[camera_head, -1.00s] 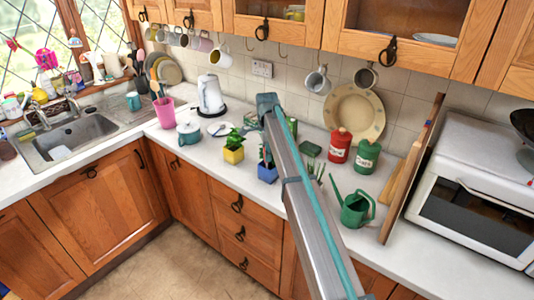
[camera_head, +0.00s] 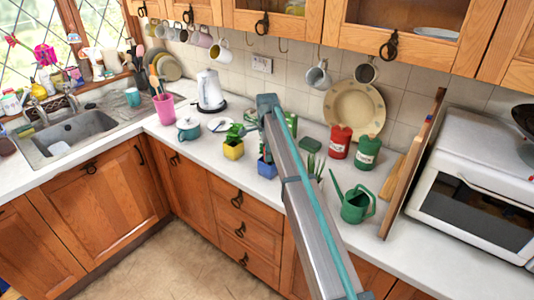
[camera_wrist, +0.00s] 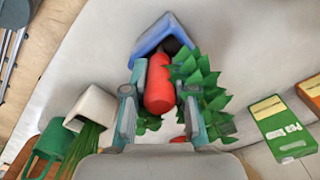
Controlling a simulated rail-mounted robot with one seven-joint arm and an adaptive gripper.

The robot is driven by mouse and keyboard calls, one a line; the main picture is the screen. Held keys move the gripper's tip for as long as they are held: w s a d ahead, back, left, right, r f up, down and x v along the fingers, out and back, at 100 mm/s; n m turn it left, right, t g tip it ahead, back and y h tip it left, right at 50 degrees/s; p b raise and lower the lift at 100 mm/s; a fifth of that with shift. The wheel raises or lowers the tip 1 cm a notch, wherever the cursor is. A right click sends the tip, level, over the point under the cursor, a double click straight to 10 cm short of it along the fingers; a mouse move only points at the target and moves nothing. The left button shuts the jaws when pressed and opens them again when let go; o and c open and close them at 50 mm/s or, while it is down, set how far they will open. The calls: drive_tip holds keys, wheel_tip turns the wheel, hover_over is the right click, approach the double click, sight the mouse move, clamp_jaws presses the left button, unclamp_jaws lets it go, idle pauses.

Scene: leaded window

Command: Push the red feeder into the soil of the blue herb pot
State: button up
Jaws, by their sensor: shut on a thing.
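The red feeder (camera_wrist: 158,88) is between the fingers of my gripper (camera_wrist: 162,92) in the wrist view, and the gripper is shut on it. Its narrow end points at the blue herb pot (camera_wrist: 150,38), where dark soil (camera_wrist: 172,46) shows. I cannot tell whether the tip touches the soil. Green herb leaves (camera_wrist: 207,80) lie close along the feeder's right side and beside the right finger. In the head view the blue pot (camera_head: 267,169) stands on the counter, partly behind my arm; my gripper and the feeder are hidden there.
A yellow pot (camera_head: 233,150) stands left of the blue pot. A green watering can (camera_head: 354,204), red canister (camera_head: 340,141) and green canister (camera_head: 367,152) stand to the right. The wrist view shows a white pot (camera_wrist: 92,107) at left and a green box (camera_wrist: 282,128) at right.

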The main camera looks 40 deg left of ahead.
drive_tip(key=shift+f, duration=0.4)
drive_tip(key=o, duration=0.9)
drive_tip(key=shift+o, duration=0.2)
drive_tip(key=shift+r, duration=0.1)
wheel_tip(320, 180, up, 12)
drive_tip(key=shift+f, duration=0.1)
drive_tip(key=shift+f, duration=0.1)
